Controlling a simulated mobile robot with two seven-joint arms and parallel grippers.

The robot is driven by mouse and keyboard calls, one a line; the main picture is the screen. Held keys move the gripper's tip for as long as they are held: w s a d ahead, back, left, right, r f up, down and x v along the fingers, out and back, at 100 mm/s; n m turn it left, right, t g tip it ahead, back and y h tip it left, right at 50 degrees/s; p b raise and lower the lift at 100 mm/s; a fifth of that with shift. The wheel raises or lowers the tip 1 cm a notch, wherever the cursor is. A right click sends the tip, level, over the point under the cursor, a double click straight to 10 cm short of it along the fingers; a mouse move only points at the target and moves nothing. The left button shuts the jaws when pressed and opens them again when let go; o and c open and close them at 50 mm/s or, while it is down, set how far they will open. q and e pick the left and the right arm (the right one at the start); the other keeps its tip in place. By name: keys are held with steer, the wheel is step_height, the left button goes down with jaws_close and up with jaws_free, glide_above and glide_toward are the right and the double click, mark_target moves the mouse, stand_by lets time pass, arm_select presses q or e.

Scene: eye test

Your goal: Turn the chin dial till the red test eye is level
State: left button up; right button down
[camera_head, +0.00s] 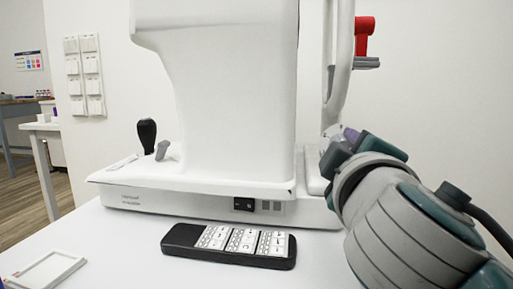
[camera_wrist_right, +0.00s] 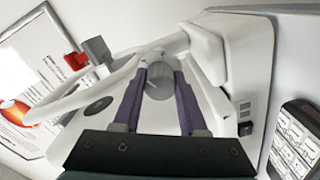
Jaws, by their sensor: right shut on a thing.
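The red test eye (camera_head: 364,27) is high on the right side of the white upright frame, just above a grey bracket. It also shows at the upper left in the right wrist view (camera_wrist_right: 75,61); I cannot tell if it is level. The chin dial (camera_wrist_right: 159,84) is a grey round knob at the middle of the right wrist view. My right gripper (camera_wrist_right: 159,72) is shut on it, with one purple finger on each side. In the head view my right wrist hides the dial, and only a bit of a purple finger shows. My left gripper is not in view.
The white instrument (camera_head: 225,100) stands on its base (camera_head: 130,195) with a black joystick (camera_head: 147,135) at left. A black keypad (camera_head: 180,238) lies in front, and a white tray (camera_head: 45,272) at the front left. The tabletop between them is clear. A poster (camera_wrist_right: 30,85) hangs behind.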

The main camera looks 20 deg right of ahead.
steer(key=shift+c, duration=2.2)
jaws_free()
steer(key=v, duration=1)
